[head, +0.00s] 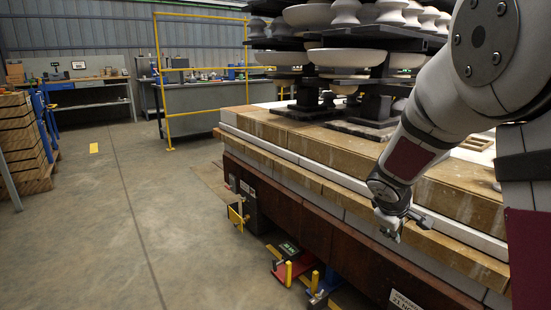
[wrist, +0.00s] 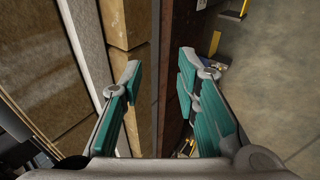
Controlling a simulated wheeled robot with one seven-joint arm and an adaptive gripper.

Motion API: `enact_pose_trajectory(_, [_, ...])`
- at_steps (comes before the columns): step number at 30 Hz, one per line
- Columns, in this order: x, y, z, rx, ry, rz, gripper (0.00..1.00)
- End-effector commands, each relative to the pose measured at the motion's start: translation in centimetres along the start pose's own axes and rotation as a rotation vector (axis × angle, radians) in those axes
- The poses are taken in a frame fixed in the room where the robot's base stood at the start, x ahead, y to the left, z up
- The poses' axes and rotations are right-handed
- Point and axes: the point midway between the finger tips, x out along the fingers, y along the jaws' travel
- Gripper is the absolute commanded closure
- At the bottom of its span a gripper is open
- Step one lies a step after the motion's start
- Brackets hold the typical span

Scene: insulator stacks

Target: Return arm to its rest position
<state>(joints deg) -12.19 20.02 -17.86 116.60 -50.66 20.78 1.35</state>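My gripper (head: 390,229) hangs from my arm at the right of the head view, in front of the long side of the layered platform (head: 276,180). In the wrist view my gripper (wrist: 158,78) shows two teal-padded fingers set wide apart, with nothing between them. Behind the gap lie the platform's side boards (wrist: 127,25) and its dark red-brown beam (wrist: 178,50). The gripper appears apart from the platform, though the exact distance is hard to tell.
Insulator stacks (head: 346,57) stand on the platform beside my arm. Yellow-marked fixtures (head: 288,273) stick out low along its side. A yellow rail (head: 167,90) and grey workbench (head: 210,103) stand behind. Stacked wood (head: 20,140) is at far left. The floor (head: 130,230) between is clear.

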Motion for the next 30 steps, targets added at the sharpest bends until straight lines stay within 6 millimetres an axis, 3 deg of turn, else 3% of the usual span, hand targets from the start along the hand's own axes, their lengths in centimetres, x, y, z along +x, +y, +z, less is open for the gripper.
enact_pose_trajectory(1, [-2.3,0.3,1.5,0.064,-0.016,-0.008,0.71])
enact_pose_trajectory(8, [-10.8,-1.6,8.1,0.309,-0.107,-0.097,0.71])
enact_pose_trajectory(14, [-17.9,-6.0,13.5,0.474,-0.178,-0.210,0.71])
enact_pose_trajectory(18, [-22.4,-10.0,16.9,0.564,-0.219,-0.303,0.71])
enact_pose_trajectory(24, [-27.5,-15.8,20.7,0.644,-0.267,-0.425,0.71])
enact_pose_trajectory(30, [-30.5,-20.1,22.9,0.682,-0.296,-0.512,0.71])
